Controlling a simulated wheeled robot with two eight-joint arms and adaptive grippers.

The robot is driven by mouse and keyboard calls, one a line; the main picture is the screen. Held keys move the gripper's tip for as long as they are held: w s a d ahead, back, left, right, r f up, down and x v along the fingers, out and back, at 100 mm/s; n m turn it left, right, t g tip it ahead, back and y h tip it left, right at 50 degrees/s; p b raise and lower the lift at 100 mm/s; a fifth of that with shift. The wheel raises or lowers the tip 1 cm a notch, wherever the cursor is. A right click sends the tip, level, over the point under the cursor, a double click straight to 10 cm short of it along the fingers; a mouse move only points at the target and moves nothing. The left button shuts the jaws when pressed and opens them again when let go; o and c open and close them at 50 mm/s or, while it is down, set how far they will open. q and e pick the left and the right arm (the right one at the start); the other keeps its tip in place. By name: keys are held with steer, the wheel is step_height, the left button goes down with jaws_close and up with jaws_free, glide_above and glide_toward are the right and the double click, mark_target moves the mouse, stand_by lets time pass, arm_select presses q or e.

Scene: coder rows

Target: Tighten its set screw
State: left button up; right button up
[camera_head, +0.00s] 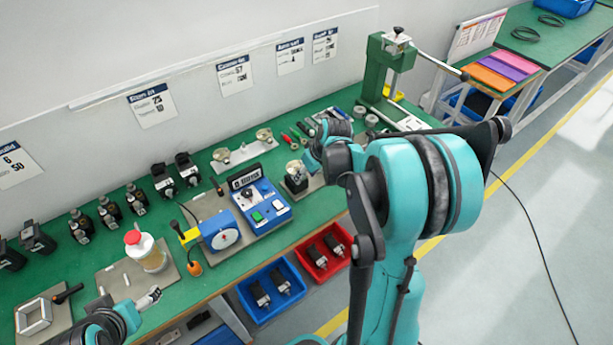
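My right gripper (311,160) comes in from the right over the green bench (330,205). It is close to a small dark unit with a light top (296,175) on a grey plate. My own arm and wrist partly hide the gripper, so its fingers cannot be made out. No set screw can be made out at this size. My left gripper (150,298) is low at the left, over the bench's front edge, apart from the units. Its fingers are too small to tell whether they are open.
A blue test box (262,205) and a blue dial device (218,232) stand left of the small unit. A red-capped bottle (146,252) is farther left. A green press (388,70) stands at the back. Blue (243,288) and red (348,239) bins hang at the front.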

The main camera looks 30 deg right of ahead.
jaws_close()
steer(key=shift+d+y, duration=0.15)
steer(key=shift+y, duration=0.65)
jaws_free()
steer(key=v, duration=1.2)
